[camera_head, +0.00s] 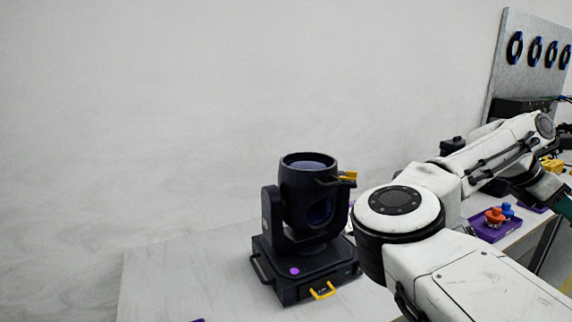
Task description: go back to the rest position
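My white arm reaches across the right half of the head view, bent at a joint and stretching to the right edge. Its far end runs out toward the right edge by a dark green part, and I cannot make out the fingertips of my gripper. A black moving-head stage light (307,225) stands upright on the pale table (160,275), to the left of my arm and apart from its far end. It has a yellow piece near its top and a yellow handle low on its front.
A purple tray (485,232) with small orange and blue parts (496,216) lies on the table behind my arm. A grey panel (512,60) with several black rings stands at the back right. Dark equipment (520,106) sits below it.

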